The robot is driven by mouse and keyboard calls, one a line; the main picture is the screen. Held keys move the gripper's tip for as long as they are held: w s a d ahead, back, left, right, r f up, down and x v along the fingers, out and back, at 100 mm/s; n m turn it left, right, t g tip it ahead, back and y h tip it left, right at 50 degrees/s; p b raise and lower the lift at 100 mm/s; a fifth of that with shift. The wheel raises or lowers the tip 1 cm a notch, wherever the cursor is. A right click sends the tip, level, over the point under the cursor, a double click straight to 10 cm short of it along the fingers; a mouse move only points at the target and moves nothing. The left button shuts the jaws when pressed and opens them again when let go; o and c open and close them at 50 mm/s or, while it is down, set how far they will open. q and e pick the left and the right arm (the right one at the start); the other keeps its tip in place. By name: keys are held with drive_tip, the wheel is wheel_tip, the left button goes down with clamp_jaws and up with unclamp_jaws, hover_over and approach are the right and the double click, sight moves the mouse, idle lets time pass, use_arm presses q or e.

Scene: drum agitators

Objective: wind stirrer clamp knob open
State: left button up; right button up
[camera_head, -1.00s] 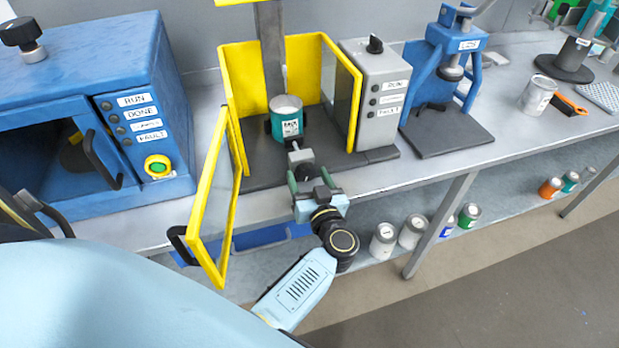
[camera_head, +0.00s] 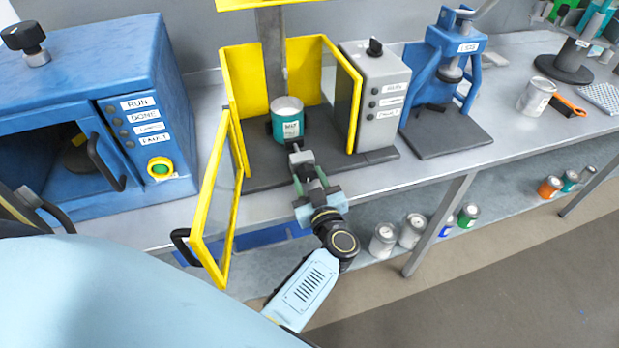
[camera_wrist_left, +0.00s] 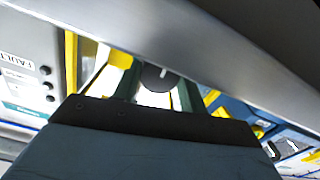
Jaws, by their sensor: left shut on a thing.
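A teal and white can (camera_head: 287,120) stands upright on the dark base (camera_head: 258,176) of the stirrer, inside a yellow guard. A grey clamp screw (camera_head: 298,157) sticks out in front of the can, with a dark knob at its near end. The knob (camera_wrist_left: 157,77) shows as a dark disc with a pale mark in the left wrist view. My left gripper (camera_head: 310,174) is shut on this knob, its green fingers on either side. The fingers partly hide the knob in the head view. My right gripper is not in view.
The yellow-framed guard door (camera_head: 214,200) stands open just left of my left gripper. A grey control box (camera_head: 378,97) stands right of the stirrer, a blue oven (camera_head: 75,90) left of it. Several cans sit on the shelf below. The bench's front edge lies close to my gripper.

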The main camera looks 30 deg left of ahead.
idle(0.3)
use_arm(q)
drive_tip(key=o, duration=1)
drive_tip(key=v, duration=0.7)
drive_tip(key=shift+s+d, duration=0.2)
drive_tip(key=shift+s, duration=0.1)
